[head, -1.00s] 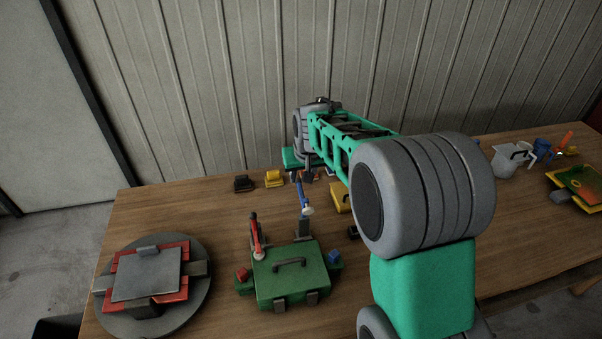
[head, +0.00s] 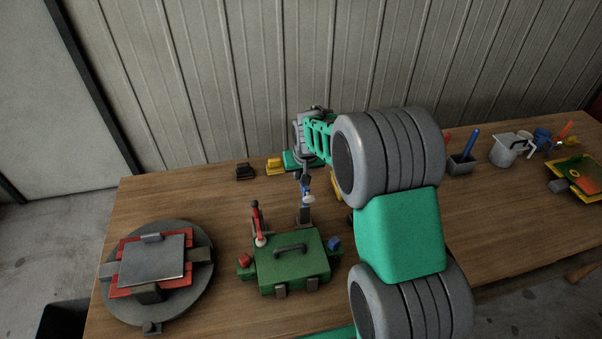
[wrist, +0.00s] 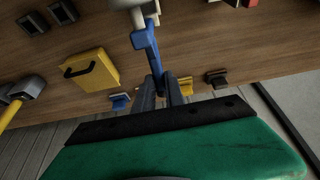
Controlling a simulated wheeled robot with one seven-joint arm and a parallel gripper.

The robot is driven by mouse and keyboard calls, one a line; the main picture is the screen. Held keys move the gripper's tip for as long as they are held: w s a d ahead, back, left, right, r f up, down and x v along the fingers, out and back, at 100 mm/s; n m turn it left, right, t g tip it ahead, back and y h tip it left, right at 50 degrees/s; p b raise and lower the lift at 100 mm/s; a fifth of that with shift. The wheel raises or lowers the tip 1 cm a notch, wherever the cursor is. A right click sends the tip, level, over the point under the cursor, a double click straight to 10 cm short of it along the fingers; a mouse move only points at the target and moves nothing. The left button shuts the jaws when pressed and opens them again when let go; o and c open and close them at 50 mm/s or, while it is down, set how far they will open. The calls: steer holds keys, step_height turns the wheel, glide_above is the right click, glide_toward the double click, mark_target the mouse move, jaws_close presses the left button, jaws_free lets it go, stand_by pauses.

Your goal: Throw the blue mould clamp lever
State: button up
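The green mould (head: 275,268) stands on the table, with a dark handle on its lid. The blue clamp lever (head: 305,190) stands up at its back right, with a pale knob-like part (head: 309,199) at its lower end. A red lever (head: 256,222) stands at the left. My gripper (head: 303,178) is at the top of the blue lever, partly hidden by my arm. In the wrist view, the blue lever (wrist: 149,50) runs between the two grey fingertips (wrist: 160,82). The fingers are close together around its end; whether they press on it is unclear.
A grey turntable (head: 200,290) with a red-framed mould stands at the left. Black and yellow blocks (head: 275,166) lie along the back. A yellow case (wrist: 92,72) lies close by. A grey jug (head: 506,149) and tools stand at the right. The front right table is clear.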

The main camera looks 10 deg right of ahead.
jaws_close()
stand_by(0.8)
